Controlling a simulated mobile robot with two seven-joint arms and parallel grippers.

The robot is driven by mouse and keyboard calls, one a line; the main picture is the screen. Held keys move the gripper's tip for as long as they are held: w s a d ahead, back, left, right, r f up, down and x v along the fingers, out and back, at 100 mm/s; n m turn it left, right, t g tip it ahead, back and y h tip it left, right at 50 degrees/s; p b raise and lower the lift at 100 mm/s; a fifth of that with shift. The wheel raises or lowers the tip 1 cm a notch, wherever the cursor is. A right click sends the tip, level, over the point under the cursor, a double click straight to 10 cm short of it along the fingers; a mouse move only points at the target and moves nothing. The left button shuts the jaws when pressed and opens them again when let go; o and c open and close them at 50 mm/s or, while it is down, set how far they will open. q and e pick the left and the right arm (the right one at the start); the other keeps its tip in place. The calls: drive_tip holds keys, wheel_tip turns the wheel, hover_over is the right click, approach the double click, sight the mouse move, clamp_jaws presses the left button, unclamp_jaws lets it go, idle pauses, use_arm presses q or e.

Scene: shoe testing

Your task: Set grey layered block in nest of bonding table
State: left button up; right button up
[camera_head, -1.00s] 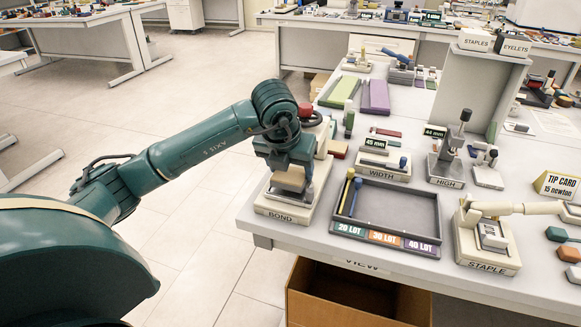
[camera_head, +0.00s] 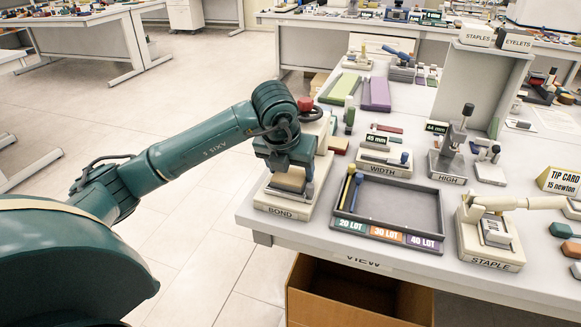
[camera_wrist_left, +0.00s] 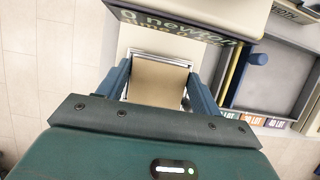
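The layered block (camera_wrist_left: 158,82) looks tan-grey in the left wrist view, between my left gripper's two blue fingers. It also shows under the gripper in the head view (camera_head: 289,181). My left gripper (camera_wrist_left: 160,88) points down, its fingers along two opposite sides of the block. The bonding table (camera_head: 283,211), labelled BOND, is at the left front of the bench. Its nest (camera_wrist_left: 160,58) shows as a bright metal rim around the block's far edge. The block is low at the nest; its underside is hidden, so full seating cannot be told. My right gripper is out of view.
The bonding table's upright with red knob (camera_head: 305,104) stands close behind the gripper. To the right is a dark lot tray (camera_head: 395,207) with a yellow and a blue stick.

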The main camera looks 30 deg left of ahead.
sight(292, 171)
use_arm(q)
drive_tip(key=o, duration=0.5)
drive_tip(key=shift+c, duration=0.2)
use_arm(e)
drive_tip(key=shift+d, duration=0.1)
use_arm(q)
drive_tip(key=v, duration=0.3)
drive_tip(key=shift+r, duration=0.2)
drive_tip(key=v, duration=0.9)
drive_tip(key=shift+s+r, duration=0.25)
drive_tip(key=shift+r, duration=0.1)
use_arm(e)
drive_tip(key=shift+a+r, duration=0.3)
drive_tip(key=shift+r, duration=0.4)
use_arm(q)
drive_tip(key=shift+d, duration=0.1)
